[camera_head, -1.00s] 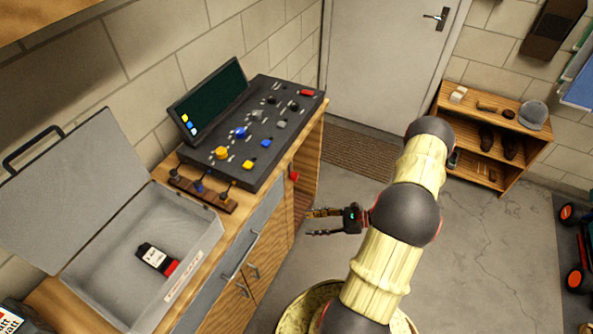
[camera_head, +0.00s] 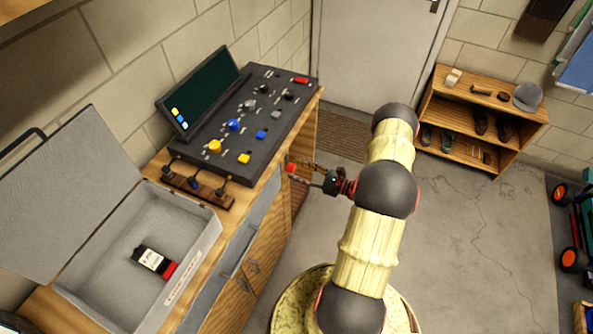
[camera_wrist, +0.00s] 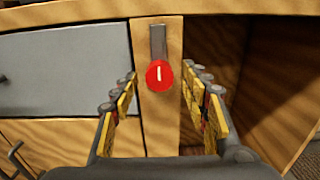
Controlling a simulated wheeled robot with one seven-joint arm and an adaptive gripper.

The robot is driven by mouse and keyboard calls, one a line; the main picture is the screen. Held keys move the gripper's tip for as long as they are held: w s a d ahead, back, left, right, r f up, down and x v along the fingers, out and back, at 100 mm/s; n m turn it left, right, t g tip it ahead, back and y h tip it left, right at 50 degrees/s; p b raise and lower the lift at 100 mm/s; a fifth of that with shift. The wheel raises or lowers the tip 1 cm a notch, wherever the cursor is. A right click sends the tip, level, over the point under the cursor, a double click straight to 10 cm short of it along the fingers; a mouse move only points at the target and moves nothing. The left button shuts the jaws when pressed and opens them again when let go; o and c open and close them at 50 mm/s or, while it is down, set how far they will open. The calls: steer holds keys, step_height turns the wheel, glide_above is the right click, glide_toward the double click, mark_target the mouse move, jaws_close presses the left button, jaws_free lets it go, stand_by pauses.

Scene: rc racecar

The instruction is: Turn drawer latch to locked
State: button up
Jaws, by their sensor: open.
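The drawer latch is a round red knob (camera_wrist: 159,76) with a white mark standing upright on it, just below a grey metal strip (camera_wrist: 158,42) on the cabinet's wooden post. It also shows in the head view as a small red spot (camera_head: 291,168) at the cabinet's right front. My gripper (camera_wrist: 166,88) is open, with one finger on each side of the knob in the wrist view. I cannot tell whether a finger touches it. In the head view my gripper (camera_head: 304,172) reaches the cabinet front from the right. The grey drawer front (camera_wrist: 68,69) is left of the post.
An open shelf space (camera_wrist: 250,80) lies right of the post. On the bench stand a control panel (camera_head: 262,95) with knobs and an open grey case (camera_head: 95,290) holding a black and red battery.

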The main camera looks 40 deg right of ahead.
steer(key=shift+w+a, duration=0.25)
steer(key=shift+w, duration=0.25)
steer(key=c, duration=1.1)
steer(key=shift+c, duration=0.3)
